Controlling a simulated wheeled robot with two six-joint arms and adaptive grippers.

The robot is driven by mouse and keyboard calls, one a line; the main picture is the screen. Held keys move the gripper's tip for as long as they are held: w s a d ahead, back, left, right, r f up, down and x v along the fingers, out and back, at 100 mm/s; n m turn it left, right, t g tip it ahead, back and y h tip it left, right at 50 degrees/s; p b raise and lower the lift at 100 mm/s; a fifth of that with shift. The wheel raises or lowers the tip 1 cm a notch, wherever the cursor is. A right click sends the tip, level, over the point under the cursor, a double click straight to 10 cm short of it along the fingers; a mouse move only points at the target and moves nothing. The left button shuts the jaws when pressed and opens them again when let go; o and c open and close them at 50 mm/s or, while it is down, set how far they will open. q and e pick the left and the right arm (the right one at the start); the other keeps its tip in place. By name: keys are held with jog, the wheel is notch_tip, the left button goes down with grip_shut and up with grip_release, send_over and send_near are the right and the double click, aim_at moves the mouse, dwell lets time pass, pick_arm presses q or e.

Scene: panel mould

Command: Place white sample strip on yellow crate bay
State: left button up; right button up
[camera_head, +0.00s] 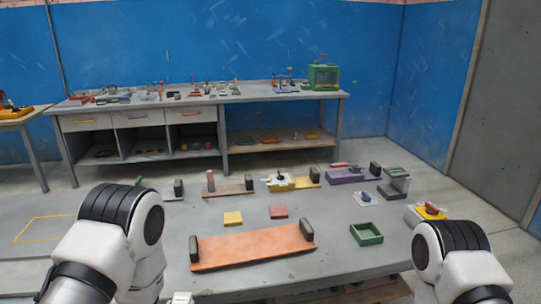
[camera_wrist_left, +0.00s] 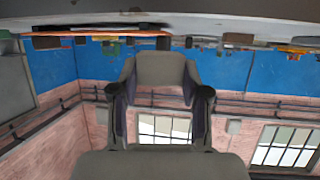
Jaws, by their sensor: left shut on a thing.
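My left gripper (camera_wrist_left: 160,95) shows as dark grey finger parts in the left wrist view. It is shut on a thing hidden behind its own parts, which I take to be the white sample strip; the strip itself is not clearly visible. A small white piece (camera_head: 181,298) shows at the bottom edge of the head view; I cannot tell if it is the strip or my arm. My right gripper is out of view.
An orange tray (camera_head: 250,249) with dark end blocks lies on the grey table (camera_head: 340,263). A cluttered bench (camera_head: 217,100) runs along the blue wall.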

pick_arm(q)
jog(key=s+d+r+m+h, duration=0.1)
jog(key=s+d, duration=0.3)
jog(key=s, duration=0.1)
jog(key=shift+n+y, duration=0.6)
jog(key=w+a, duration=0.1)
jog(key=w, duration=0.1)
jog(key=w+a, duration=0.1)
jog(key=a, duration=0.1)
jog(key=w+a+f, duration=0.1)
jog(key=w+a, duration=0.1)
jog(key=shift+w, duration=0.35)
jog(key=w+a+n+y, duration=0.2)
jog(key=a, duration=0.6)
jog(key=shift+w+r+y, duration=0.15)
jog(key=shift+y, duration=0.15)
